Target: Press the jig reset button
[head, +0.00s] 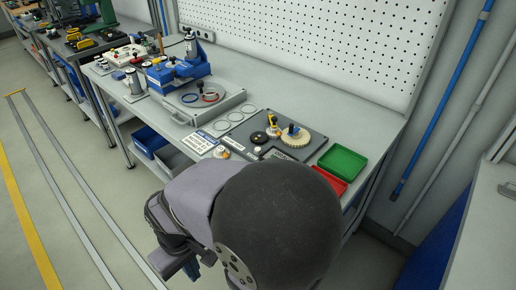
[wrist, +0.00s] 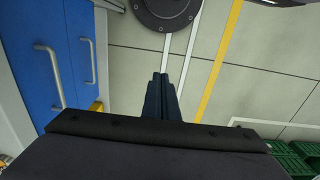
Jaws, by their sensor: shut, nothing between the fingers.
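My gripper (wrist: 160,78) points into the wrist view with its dark fingers together and nothing between them. In the head view it is low in front of the bench, over the floor and mostly hidden by my arm. The blue jig (head: 180,70) stands on the grey bench, well behind my gripper. A small yellow and white part (head: 221,152) sits at the bench's front edge beside printed label plates (head: 199,142). I cannot tell which part is the jig reset button. No button shows in the wrist view.
A dark fixture board carries a cream gear (head: 296,136). Green (head: 343,162) and red (head: 331,181) trays sit at the right. Blue drawers (wrist: 55,60) are at the wrist view's left; open floor lies ahead.

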